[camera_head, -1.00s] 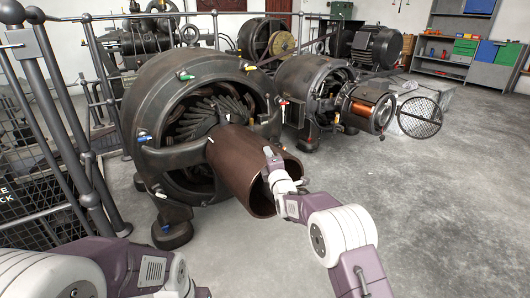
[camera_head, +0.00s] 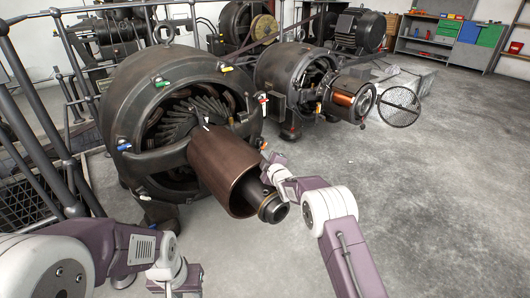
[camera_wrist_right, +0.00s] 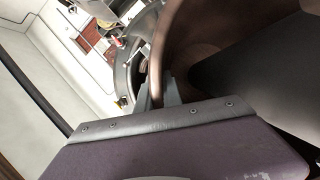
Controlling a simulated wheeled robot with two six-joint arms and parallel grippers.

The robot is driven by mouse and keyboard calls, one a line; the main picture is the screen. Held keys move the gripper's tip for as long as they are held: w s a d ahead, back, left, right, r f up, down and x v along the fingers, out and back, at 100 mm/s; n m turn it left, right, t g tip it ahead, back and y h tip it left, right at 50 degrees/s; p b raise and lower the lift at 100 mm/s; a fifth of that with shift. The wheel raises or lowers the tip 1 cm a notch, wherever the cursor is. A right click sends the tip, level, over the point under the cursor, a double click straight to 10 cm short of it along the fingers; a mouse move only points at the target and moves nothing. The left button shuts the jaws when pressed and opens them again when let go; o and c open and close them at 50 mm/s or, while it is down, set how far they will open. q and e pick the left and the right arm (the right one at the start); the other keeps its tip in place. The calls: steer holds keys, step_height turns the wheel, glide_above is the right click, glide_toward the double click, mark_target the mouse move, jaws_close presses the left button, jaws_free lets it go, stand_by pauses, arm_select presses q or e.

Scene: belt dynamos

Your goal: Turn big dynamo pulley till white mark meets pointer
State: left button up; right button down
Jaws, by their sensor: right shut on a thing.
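The big dynamo (camera_head: 122,95) stands left of centre in the head view. Its pulley is a brown cylinder (camera_head: 218,165) on the near side, with its open end toward me. A small white spot (camera_head: 206,127) shows at the pulley's upper back edge; I cannot tell whether it is the mark or the pointer. My right gripper (camera_head: 266,160) is shut on the right side of the pulley's open rim. In the right wrist view its fingers (camera_wrist_right: 165,92) straddle the brown rim (camera_wrist_right: 165,45). My left arm shows at lower left, but its gripper fingers are not visible.
A shaft end (camera_head: 273,208) sticks out of the pulley, close below my right wrist. A smaller dynamo (camera_head: 288,72) stands behind at right, with a round mesh guard (camera_head: 398,106). Railings (camera_head: 40,110) stand at left. The floor (camera_head: 440,200) at right is clear.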

steer(key=shift+w+d+f, duration=0.1)
steer(key=shift+d, duration=0.05)
stand_by(0.4)
steer(key=c, duration=1.5)
jaws_free()
steer(key=p+v, duration=0.4)
steer(key=v, duration=0.5)
